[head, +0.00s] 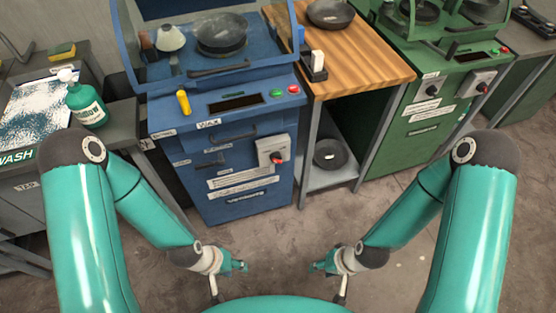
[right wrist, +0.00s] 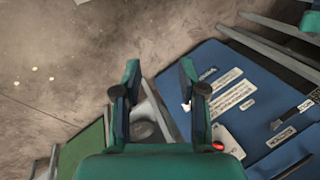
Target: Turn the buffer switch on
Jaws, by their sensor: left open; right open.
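The blue machine (head: 240,200) carries a grey switch box (head: 268,146) with a red and black knob on its front; the box also shows in the right wrist view (right wrist: 230,138). The green machine (head: 420,135) has a similar switch box (head: 477,82) and a separate black knob (head: 432,91). I cannot tell from the labels which switch is the buffer's. My left gripper (head: 242,266) is open and empty, low in front of the blue machine. My right gripper (head: 319,266) is open and empty, apart from both machines; its fingers show in the right wrist view (right wrist: 161,75).
Green and red buttons (head: 293,89) and a yellow object (head: 183,101) are on the blue machine. A wooden-topped table (head: 365,65) with a dark bowl on its lower shelf (head: 329,153) stands between the machines. A green bottle (head: 86,103) stands left. The floor (head: 290,225) ahead is clear.

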